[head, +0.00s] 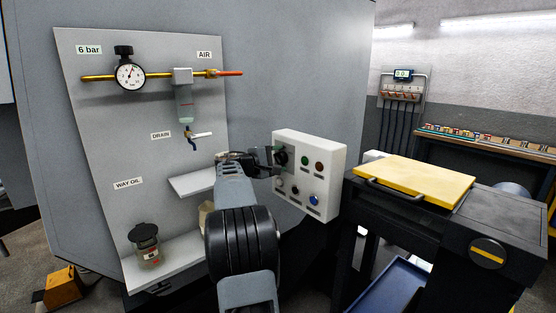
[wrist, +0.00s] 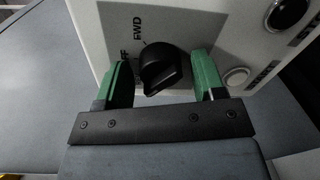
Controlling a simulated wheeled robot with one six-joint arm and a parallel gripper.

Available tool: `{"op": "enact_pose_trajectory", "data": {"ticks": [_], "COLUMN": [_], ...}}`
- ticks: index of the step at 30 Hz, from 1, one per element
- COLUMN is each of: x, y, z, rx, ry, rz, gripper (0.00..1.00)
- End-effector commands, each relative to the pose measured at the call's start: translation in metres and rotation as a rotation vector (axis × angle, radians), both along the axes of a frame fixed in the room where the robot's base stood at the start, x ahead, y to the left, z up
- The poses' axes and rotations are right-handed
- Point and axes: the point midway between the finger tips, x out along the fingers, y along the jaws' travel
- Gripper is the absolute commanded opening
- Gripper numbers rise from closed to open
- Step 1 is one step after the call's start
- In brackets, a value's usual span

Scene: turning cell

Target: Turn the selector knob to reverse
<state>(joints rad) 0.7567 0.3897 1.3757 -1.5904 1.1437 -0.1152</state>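The black selector knob (wrist: 162,68) sits on the grey label plate of the white control box (head: 335,165). In the wrist view the letters FWD show above it and a partly covered FF at its left. A further label beside it is mostly hidden. I cannot tell for sure which label the knob points to. My gripper (wrist: 160,64) is open, with one green finger on each side of the knob and gaps showing between the fingers and the knob. In the head view my gripper (head: 265,163) is at the box's left side, in front of the knob (head: 281,157).
A panel with a gauge (head: 130,75) and drain valve (head: 198,136) stands at left. A black cart with a yellow plate (head: 420,182) stands at right.

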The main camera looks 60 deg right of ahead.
Motion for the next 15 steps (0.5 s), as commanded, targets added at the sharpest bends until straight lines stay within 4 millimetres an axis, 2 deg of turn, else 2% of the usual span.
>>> {"op": "enact_pose_trajectory", "data": {"ticks": [10,15], "x": [0.001,0.009], "y": [0.003,0.024], "z": [0.0,0.001], "rx": [0.0,-0.001], "ry": [-0.001,-0.002], "rz": [0.001,0.004], "gripper": [0.69,0.69]}}
